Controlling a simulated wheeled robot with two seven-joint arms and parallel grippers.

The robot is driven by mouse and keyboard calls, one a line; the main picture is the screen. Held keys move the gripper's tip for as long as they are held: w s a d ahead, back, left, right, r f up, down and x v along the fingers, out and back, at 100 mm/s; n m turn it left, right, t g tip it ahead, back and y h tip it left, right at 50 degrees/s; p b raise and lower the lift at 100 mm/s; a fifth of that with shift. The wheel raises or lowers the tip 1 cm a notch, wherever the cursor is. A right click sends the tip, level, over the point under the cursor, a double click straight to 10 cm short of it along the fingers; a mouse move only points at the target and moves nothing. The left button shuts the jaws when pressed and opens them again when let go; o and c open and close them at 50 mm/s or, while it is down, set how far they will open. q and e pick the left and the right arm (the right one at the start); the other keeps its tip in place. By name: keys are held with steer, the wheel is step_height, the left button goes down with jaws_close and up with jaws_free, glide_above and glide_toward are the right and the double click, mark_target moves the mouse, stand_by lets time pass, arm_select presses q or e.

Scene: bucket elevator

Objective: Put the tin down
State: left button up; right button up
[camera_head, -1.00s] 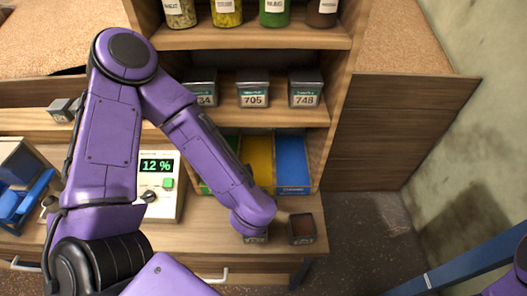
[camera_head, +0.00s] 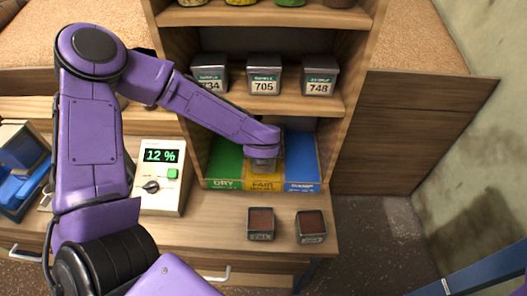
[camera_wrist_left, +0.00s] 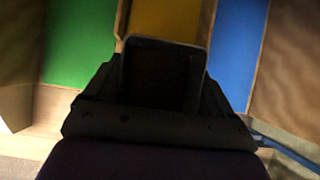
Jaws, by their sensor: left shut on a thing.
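My left gripper (camera_head: 264,152) is shut on a grey open tin (camera_head: 263,164). In the left wrist view the tin (camera_wrist_left: 163,75) sits between the fingers, its inside dark. The gripper holds it in the lower shelf bay, over the yellow strip (camera_head: 265,184), whose label seems to read FAIR. My arm hides part of the strips. I cannot tell whether the tin touches the yellow surface. My right gripper is out of view.
Two open tins with brown contents (camera_head: 261,223) (camera_head: 311,227) stand on the counter in front. A meter (camera_head: 161,178) reads 12 %. Wooden side walls (camera_head: 338,150) bound the bay.

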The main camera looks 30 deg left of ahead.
arm_select(q)
steer(key=shift+w+a+r, duration=0.1)
steer(key=shift+w+a, duration=0.35)
steer(key=shift+w, duration=0.35)
step_height(320, 180, down, 4)
steer(key=shift+w+a+r+p, duration=0.1)
steer(key=shift+r+p, duration=0.15)
steer(key=shift+p, duration=0.55)
steer(key=shift+w+f, duration=0.1)
steer(key=shift+f, duration=0.05)
steer(key=o, duration=1)
steer(key=shift+c, duration=0.2)
steer(key=v, duration=0.1)
steer(key=b+v, duration=0.1)
steer(key=v, duration=0.1)
steer(key=b+v, duration=0.1)
steer(key=v, duration=0.1)
steer(key=shift+s+d+f, duration=0.1)
steer(key=shift+s+d, duration=0.2)
steer(key=shift+s, duration=0.05)
steer(key=s+d, duration=0.6)
steer(key=s, duration=0.3)
steer(key=shift+s, duration=0.35)
